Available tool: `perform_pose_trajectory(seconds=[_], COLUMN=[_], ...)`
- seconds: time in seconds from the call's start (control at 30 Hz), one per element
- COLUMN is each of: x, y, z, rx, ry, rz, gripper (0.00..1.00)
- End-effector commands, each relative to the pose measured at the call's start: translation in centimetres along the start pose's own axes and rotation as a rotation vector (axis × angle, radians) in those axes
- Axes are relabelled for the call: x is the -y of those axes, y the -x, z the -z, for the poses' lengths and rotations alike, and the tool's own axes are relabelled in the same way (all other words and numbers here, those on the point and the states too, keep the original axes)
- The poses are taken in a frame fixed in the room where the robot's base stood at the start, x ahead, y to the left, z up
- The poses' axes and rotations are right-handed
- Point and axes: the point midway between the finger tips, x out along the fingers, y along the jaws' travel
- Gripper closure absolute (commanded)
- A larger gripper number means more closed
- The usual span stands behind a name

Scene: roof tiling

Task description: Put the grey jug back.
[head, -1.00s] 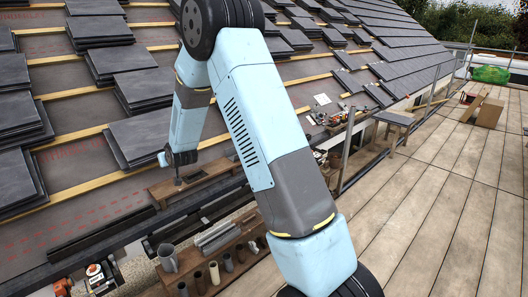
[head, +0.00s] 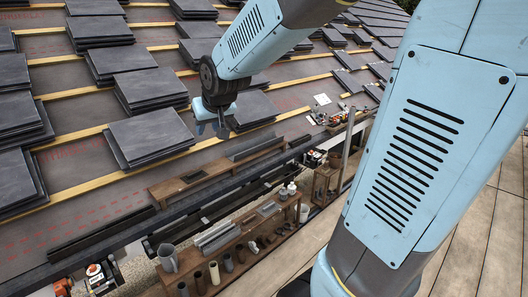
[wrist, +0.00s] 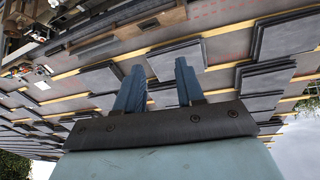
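A grey jug-like vessel (head: 168,259) stands upright at the left end of the low wooden bench (head: 230,247) in the head view. It looks the same as the jug named in the task, though it is small here. My gripper (head: 219,130) hangs above the roof slope, up and to the right of the jug and well apart from it. In the wrist view my gripper (wrist: 158,88) has its two blue fingers spread, with nothing between them. The jug cannot be made out in the wrist view.
Several pots and tubes (head: 213,272) stand on the bench right of the jug. A wooden shelf (head: 205,176) lies above it along the eave. Stacks of slates (head: 148,138) cover the roof.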

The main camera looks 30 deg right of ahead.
Motion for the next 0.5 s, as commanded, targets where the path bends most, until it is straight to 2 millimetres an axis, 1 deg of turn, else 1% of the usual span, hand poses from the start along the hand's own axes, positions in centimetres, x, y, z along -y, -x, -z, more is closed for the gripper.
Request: perform_pose_trajectory(seconds=[0.03,0.17,0.2,0.27,0.4,0.5], x=[-0.4,-0.9,-1.1,-1.3,-1.7,-1.9], y=[1.8,5.5,6.6,8.2,11.7,13.6], z=[-0.9,-3.8,-4.8,-6.3,-10.0,-12.5], rx=[0.008,0.053,0.067,0.087,0.134,0.166], ry=[-0.007,-0.019,-0.023,-0.030,-0.047,-0.058], rz=[-0.006,-0.017,-0.020,-0.025,-0.035,-0.041], gripper=[0.62,0.62,0.62,0.62,0.62,0.62])
